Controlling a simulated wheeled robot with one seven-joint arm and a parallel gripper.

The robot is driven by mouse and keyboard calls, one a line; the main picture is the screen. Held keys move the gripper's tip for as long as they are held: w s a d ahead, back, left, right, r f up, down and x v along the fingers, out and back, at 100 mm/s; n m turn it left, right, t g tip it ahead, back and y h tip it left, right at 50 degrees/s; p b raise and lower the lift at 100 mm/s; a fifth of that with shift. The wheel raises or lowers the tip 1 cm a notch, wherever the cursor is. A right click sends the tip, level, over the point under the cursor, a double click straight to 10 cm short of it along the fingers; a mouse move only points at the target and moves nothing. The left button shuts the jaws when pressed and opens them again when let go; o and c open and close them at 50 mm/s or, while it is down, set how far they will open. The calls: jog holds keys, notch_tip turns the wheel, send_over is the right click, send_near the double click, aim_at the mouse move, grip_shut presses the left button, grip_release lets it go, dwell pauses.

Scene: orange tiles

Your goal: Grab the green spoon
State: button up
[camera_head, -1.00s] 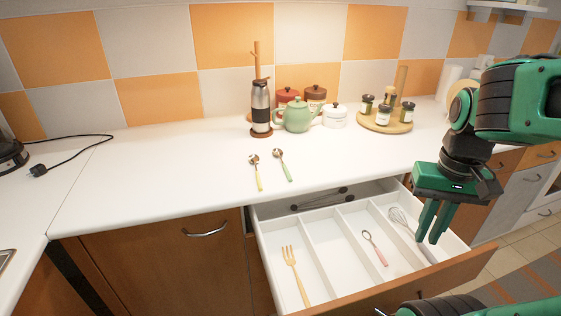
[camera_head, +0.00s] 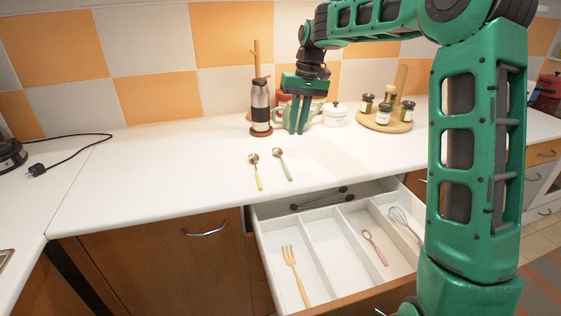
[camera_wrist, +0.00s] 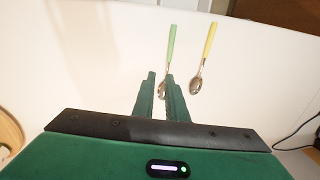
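The green spoon (camera_head: 286,170) lies on the white counter in the head view, its metal bowl toward the wall and its handle toward the drawer. In the wrist view the green spoon (camera_wrist: 171,46) points its bowl toward me, partly hidden by my fingers. A spoon with a yellow handle (camera_head: 259,180) lies just left of it; it also shows right of it in the wrist view (camera_wrist: 209,42). My gripper (camera_head: 298,132) is above the back of the counter, in front of the teapot, pointing down. Its fingers (camera_wrist: 160,78) are apart with nothing between them.
An open drawer (camera_head: 322,244) with utensils is below the counter edge.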

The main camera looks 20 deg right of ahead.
aim_at(282, 159)
jog(key=a+f, duration=0.1)
jog(key=f, duration=0.2)
jog(key=w+a+f, duration=0.1)
jog(key=f, duration=0.3)
jog(key=w+a+f, duration=0.1)
jog(key=f, duration=0.2)
jog(key=shift+w+a+f, duration=0.15)
jog(key=shift+a+f, duration=0.1)
jog(key=shift+f, duration=0.1)
jog(key=shift+c, duration=0.2)
grip_shut()
jog(key=shift+r, duration=0.15)
